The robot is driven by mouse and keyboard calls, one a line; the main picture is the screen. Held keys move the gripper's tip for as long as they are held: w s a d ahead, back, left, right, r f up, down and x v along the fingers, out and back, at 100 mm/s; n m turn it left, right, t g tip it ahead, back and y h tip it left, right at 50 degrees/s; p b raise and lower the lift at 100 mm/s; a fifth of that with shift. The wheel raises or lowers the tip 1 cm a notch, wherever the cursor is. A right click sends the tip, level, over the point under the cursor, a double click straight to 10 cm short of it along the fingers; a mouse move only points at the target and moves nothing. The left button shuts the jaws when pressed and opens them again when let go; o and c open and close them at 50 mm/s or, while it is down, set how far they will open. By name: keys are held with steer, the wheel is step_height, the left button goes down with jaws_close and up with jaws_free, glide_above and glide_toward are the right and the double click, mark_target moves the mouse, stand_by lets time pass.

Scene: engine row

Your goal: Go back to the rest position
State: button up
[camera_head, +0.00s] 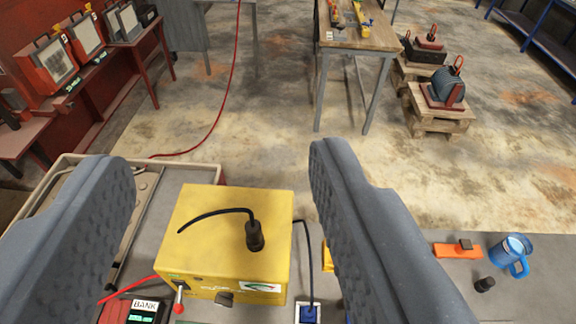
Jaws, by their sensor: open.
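My gripper (222,190) fills the lower part of the view, with its two dark grey textured fingers wide apart and nothing between them held. A yellow box (218,278) with a black plug and cable on top sits on the grey bench (395,255) below, seen between the fingers. A lever with a red knob (179,298) is on the box's front. The fingers hide parts of the bench to either side of the box.
A blue mug (511,256), an orange block (457,250) and a small black knob (485,285) are at the right. A beige tray (60,177) is at the left. Beyond lie open floor (275,130), a wooden table (360,38), pallets with motors (440,122) and a red rack (100,95).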

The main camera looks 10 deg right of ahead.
steer(key=shift+f, duration=0.15)
step_height(320, 180, down, 8)
steer(key=b, duration=0.8)
steer(key=shift+f+b, duration=0.2)
steer(key=shift+b, duration=0.1)
steer(key=shift+c, duration=1.6)
